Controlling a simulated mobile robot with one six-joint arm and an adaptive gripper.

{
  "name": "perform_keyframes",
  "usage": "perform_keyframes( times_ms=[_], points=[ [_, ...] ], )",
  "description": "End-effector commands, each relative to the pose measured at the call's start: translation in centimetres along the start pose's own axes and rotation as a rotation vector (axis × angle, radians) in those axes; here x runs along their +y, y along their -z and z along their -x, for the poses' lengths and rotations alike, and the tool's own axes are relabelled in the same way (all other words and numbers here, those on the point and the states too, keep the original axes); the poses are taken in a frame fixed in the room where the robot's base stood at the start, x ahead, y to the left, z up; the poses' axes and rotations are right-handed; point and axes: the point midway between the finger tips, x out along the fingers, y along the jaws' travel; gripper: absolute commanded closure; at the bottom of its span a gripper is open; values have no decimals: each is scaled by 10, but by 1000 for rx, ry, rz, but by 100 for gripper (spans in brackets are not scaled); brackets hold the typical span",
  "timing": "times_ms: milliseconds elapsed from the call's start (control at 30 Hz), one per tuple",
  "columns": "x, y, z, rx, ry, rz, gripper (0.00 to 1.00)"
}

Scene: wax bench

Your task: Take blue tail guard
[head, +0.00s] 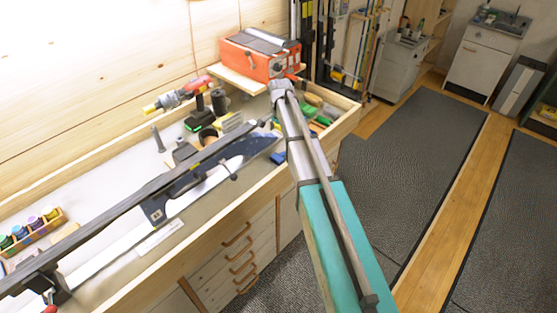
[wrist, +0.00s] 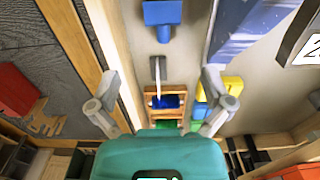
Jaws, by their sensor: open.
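Two blue pieces show, and I cannot tell for certain which is the blue tail guard. A blue block with a narrower lower end (wrist: 163,14) lies on the bench at the top of the wrist view, and a blue piece also shows in the head view (head: 278,157), near the ski's end. A darker blue piece (wrist: 166,101) sits in a small wooden rack (wrist: 150,90) lower in the wrist view. My gripper (wrist: 165,97) is open, its two grey fingers wide apart over the bench, with nothing between them in its grasp.
The ski (head: 210,180) and a long dark bar (head: 120,205) lie along the bench. Yellow and green pieces (wrist: 231,85) lie right of the rack. The bench's wooden front rim (wrist: 112,50) runs close by the left finger. A red toolbox (head: 258,55) stands behind.

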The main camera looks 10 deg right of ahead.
Motion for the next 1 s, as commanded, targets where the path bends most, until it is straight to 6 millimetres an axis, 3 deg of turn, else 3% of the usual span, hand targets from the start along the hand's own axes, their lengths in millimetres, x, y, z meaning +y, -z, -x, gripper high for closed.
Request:
perform_keyframes(
  times_ms=[700,1000],
  points=[
    [0,0,-59,0,0,1,0],
    [0,0,-75,0,0,1,0]
  ],
)
